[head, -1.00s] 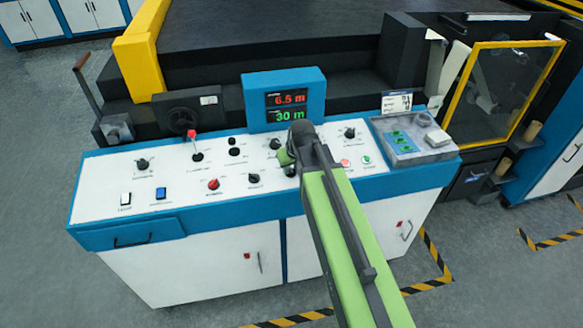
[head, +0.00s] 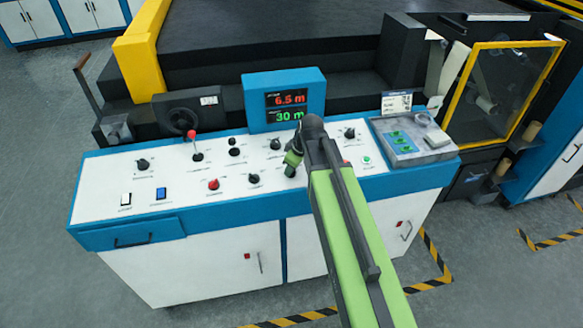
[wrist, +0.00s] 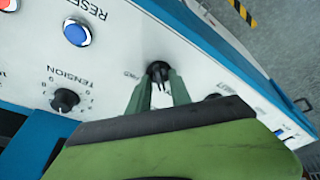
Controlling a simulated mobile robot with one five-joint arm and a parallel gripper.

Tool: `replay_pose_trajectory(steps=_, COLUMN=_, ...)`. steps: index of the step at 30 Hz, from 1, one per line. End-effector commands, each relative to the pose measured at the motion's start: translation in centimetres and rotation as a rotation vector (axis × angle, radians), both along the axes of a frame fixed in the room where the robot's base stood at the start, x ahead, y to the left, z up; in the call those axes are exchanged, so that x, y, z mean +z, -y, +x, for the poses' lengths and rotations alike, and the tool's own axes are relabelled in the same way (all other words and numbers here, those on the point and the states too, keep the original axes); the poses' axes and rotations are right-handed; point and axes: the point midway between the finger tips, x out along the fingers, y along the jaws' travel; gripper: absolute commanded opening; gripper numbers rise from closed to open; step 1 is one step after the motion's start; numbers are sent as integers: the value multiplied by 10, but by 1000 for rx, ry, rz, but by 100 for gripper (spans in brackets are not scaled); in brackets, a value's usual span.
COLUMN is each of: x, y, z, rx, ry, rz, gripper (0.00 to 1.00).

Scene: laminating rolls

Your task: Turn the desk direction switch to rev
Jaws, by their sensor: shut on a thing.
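The control desk (head: 120,178) has a white sloped top with several knobs. My gripper (head: 292,160) is over the middle right of it, pointing down. In the wrist view my gripper (wrist: 158,82) has its two green fingers on either side of a small black knob (wrist: 158,69), shut on it. A small label beside this knob looks like FWD, so it appears to be the direction switch. In the head view the knob (head: 289,172) shows just below the fingertips. Which way its pointer faces is hard to tell.
A tension knob (wrist: 65,99) and a blue reset button (wrist: 76,33) are near the gripper. Another black knob (head: 253,179) and a red knob (head: 213,184) sit to the left. A blue display box (head: 284,99) stands behind, reading 6.5 m and 30 m.

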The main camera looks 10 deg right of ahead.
Motion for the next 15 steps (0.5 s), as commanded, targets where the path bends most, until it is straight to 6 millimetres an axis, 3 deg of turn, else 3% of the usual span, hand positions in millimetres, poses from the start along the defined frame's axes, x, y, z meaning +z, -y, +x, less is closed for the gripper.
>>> replay_pose_trajectory(steps=13, x=-1, y=1, z=-2, rx=12, ry=-6, rz=-3, gripper=0)
replay_pose_trajectory(steps=14, x=-1, y=1, z=-2, rx=12, ry=-6, rz=-3, gripper=26)
replay_pose_trajectory(steps=15, x=-1, y=1, z=-2, rx=12, ry=-5, rz=-2, gripper=32)
